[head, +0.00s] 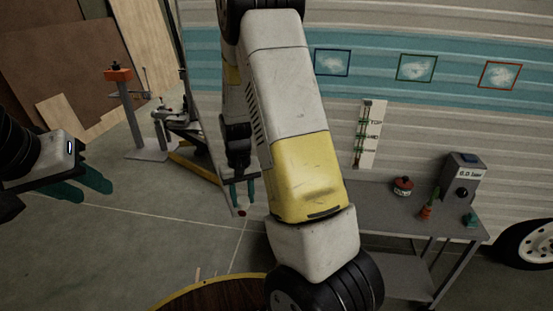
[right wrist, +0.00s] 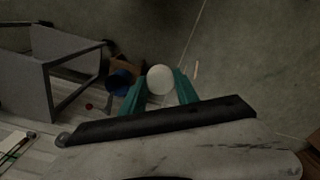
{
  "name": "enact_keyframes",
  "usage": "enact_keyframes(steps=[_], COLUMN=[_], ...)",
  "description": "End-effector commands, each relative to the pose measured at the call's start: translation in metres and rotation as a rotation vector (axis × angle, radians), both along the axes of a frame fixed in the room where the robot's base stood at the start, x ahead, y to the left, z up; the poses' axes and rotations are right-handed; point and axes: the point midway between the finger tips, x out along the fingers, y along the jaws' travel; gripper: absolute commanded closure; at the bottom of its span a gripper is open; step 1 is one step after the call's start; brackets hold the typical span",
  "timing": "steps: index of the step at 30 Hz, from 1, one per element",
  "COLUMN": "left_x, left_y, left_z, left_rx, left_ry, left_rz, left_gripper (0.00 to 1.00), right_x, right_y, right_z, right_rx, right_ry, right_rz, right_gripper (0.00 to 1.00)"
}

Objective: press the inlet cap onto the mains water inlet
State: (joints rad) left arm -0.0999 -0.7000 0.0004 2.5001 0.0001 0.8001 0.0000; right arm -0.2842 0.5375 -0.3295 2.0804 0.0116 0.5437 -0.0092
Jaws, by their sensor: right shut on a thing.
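My right gripper (head: 242,192) has teal fingers pointing down, left of the yellow and white arm link in the head view. In the right wrist view its fingers (right wrist: 160,92) are shut on a round white piece, likely the inlet cap (right wrist: 160,79), held above the floor. I cannot make out the mains water inlet for certain in either view.
The camper wall (head: 440,115) bears three framed squares and a white panel with green fittings (head: 368,135). A grey table (head: 380,213) before it holds a red pot (head: 403,187) and a grey box (head: 462,178). A round wooden top (head: 205,295) is at the bottom. An orange-topped stand (head: 118,74) is behind left.

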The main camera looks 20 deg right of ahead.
Motion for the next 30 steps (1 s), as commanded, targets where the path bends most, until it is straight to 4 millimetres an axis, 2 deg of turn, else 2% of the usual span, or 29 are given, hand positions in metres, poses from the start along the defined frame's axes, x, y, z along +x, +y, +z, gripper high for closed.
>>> enact_keyframes(steps=[2,5,8,12,15,18,24,27,30], left_x=[0.000,0.000,0.000,0.000,0.000,0.000,0.000,0.000,0.000], left_y=[0.000,0.000,0.000,0.000,0.000,0.000,0.000,0.000,0.000], left_z=[0.000,0.000,0.000,0.000,0.000,0.000,0.000,0.000,0.000], left_rx=[0.000,0.000,0.000,0.000,0.000,0.000,0.000,0.000,0.000], left_ry=[0.000,0.000,0.000,0.000,0.000,0.000,0.000,0.000,0.000], left_rz=[0.000,0.000,0.000,0.000,0.000,0.000,0.000,0.000,0.000], left_gripper=[0.64,0.64,0.64,0.64,0.64,0.64,0.64,0.64,0.64], right_x=[0.009,0.034,0.074,0.135,0.169,0.193,0.222,0.226,0.222], right_y=[-0.004,-0.015,-0.036,-0.083,-0.119,-0.154,-0.224,-0.254,-0.276], right_z=[-0.006,-0.021,-0.043,-0.074,-0.089,-0.100,-0.110,-0.110,-0.107], right_rx=[-0.005,-0.019,-0.048,-0.123,-0.192,-0.264,-0.414,-0.483,-0.532], right_ry=[-0.016,-0.066,-0.164,-0.377,-0.556,-0.727,-1.069,-1.221,-1.341], right_rz=[-0.014,-0.049,-0.105,-0.187,-0.232,-0.263,-0.291,-0.292,-0.287], right_gripper=[1.00,1.00,1.00,1.00,1.00,1.00,1.00,1.00,1.00])
